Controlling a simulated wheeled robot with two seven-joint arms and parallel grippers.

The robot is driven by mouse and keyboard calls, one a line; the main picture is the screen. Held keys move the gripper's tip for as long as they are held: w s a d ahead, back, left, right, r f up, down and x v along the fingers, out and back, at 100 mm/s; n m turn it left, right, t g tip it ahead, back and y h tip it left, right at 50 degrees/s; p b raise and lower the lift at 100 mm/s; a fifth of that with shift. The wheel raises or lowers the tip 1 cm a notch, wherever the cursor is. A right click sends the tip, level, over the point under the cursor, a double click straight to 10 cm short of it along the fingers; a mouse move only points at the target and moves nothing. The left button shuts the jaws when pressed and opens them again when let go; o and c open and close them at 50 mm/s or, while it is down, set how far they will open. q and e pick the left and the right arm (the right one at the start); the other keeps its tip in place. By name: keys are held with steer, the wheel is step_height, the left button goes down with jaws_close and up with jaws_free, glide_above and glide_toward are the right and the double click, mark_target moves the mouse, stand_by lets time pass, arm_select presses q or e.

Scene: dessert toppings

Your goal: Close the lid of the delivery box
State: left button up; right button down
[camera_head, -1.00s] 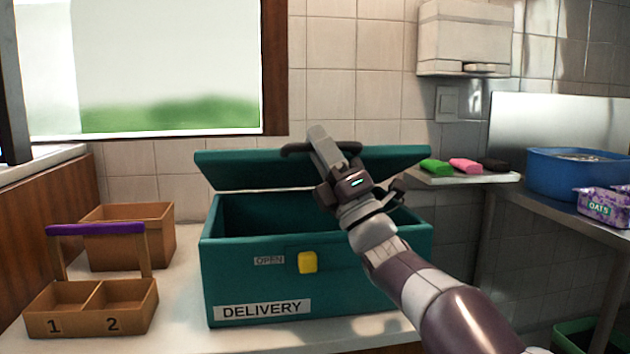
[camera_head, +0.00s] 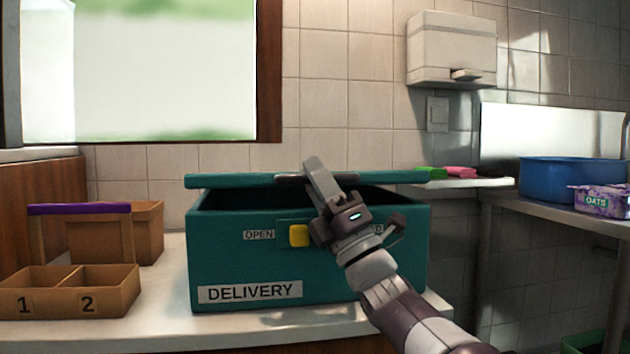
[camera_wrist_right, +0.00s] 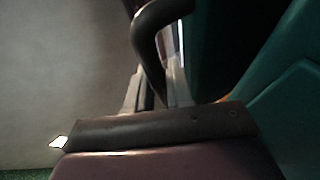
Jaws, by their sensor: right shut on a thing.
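The teal delivery box (camera_head: 240,267) stands on the counter, with a "DELIVERY" label, an "OPEN" label and a yellow latch (camera_head: 299,236) on its front. Its lid (camera_head: 235,181) is partly lowered, with a dark gap between it and the box rim. My right gripper (camera_head: 315,171) is at the middle of the lid's front edge, shut on the dark lid handle (camera_head: 289,177). In the right wrist view the curved dark handle (camera_wrist_right: 150,45) passes between the fingers, and teal surfaces show at the right. My left gripper is not in view.
At the right are a small shelf (camera_head: 465,184) with coloured items, a blue tub (camera_head: 570,178) and an oats pack (camera_head: 600,198).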

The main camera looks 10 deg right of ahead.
steer(key=c, duration=1.4)
jaws_free()
steer(key=shift+d, duration=0.2)
steer(key=shift+f, duration=0.1)
steer(key=p+v, duration=0.1)
steer(key=v, duration=1.1)
steer(key=shift+s+f, duration=0.2)
